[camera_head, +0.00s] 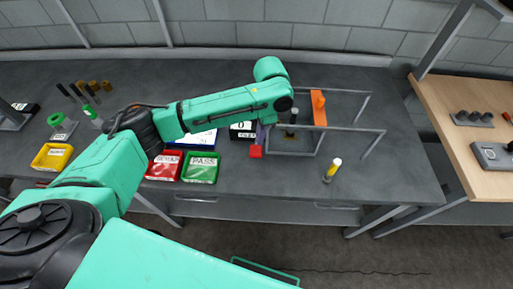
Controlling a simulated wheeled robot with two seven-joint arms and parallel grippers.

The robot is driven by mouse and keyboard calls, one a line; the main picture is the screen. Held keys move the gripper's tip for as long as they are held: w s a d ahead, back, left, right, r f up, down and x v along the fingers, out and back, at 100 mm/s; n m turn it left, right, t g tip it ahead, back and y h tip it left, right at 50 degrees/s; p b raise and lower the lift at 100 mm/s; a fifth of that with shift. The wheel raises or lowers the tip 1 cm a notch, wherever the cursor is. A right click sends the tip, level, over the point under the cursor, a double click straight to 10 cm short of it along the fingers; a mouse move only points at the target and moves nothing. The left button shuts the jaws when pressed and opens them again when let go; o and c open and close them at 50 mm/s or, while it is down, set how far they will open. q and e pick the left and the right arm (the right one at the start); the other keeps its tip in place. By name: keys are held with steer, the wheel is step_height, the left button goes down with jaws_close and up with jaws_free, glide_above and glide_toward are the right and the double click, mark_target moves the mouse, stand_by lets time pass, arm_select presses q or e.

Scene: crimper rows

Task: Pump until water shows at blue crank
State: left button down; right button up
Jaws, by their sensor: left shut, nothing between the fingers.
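My left arm reaches in from the lower left across the bench. My left gripper (290,130) seems to hang below the wrist, small and dark, at the grey metal frame (350,129); it is shut and empty. An orange upright piece (319,110) stands at that frame, just right of the gripper. I cannot make out a blue crank or any water; my arm hides part of the bench. My right gripper is not in view.
A red tray (163,179), a green PASS tray (200,181) and a yellow tray (52,168) line the front left. A yellow cylinder with a white top (332,172) stands front right. The bench's right end is clear. A wooden table (473,97) stands beyond.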

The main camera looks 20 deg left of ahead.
arm_select(q)
steer(key=shift+s+a+f, duration=0.1)
steer(key=shift+s+f, duration=0.1)
steer(key=shift+f, duration=0.4)
steer(key=shift+s+f, duration=0.2)
steer(key=shift+f, duration=0.1)
steer(key=shift+s+f, duration=0.1)
steer(key=shift+f, duration=0.2)
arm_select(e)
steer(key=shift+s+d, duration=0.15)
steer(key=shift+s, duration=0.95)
arm_select(q)
steer(key=shift+w+f, duration=0.1)
steer(key=shift+w, duration=0.1)
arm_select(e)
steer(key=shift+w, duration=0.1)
